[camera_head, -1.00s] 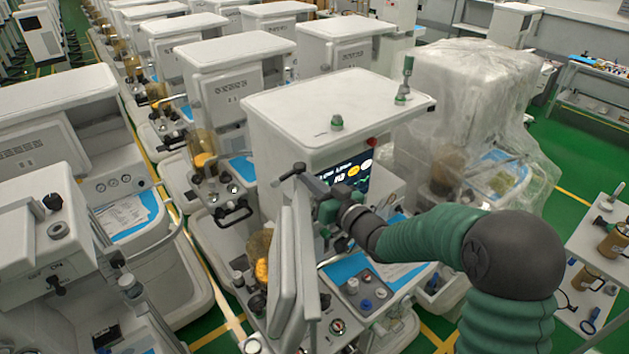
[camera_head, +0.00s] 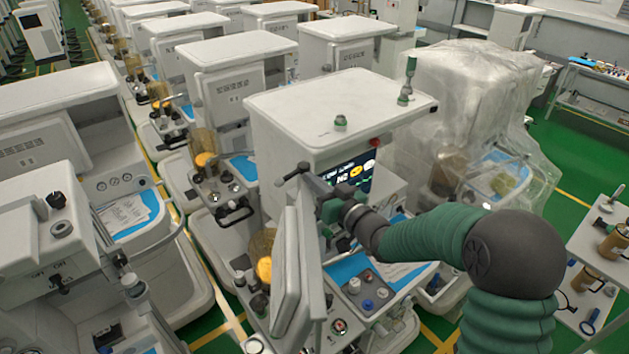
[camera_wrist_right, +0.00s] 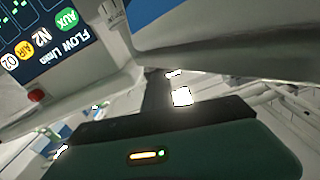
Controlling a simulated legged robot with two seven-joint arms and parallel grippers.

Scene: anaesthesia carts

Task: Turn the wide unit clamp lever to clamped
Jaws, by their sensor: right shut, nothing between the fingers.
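A dark grey bar with a rounded end (camera_head: 284,178), apparently a lever, shows above the top of upright white panels (camera_head: 287,265) on the centre anaesthesia unit (camera_head: 285,130). I cannot read its setting or confirm it is the clamp lever. My right gripper (camera_head: 308,180) reaches in from the right, shut and empty, with its tips at or close to this bar; contact cannot be told. In the right wrist view its dark fingers (camera_wrist_right: 157,88) point up beyond the green body, and no lever is clear there. My left gripper is out of view.
The unit's flow screen (camera_head: 352,172) is behind my gripper and also shows in the right wrist view (camera_wrist_right: 40,35). A plastic-wrapped unit (camera_head: 465,100) stands at the right. Another unit (camera_head: 45,235) fills the left foreground.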

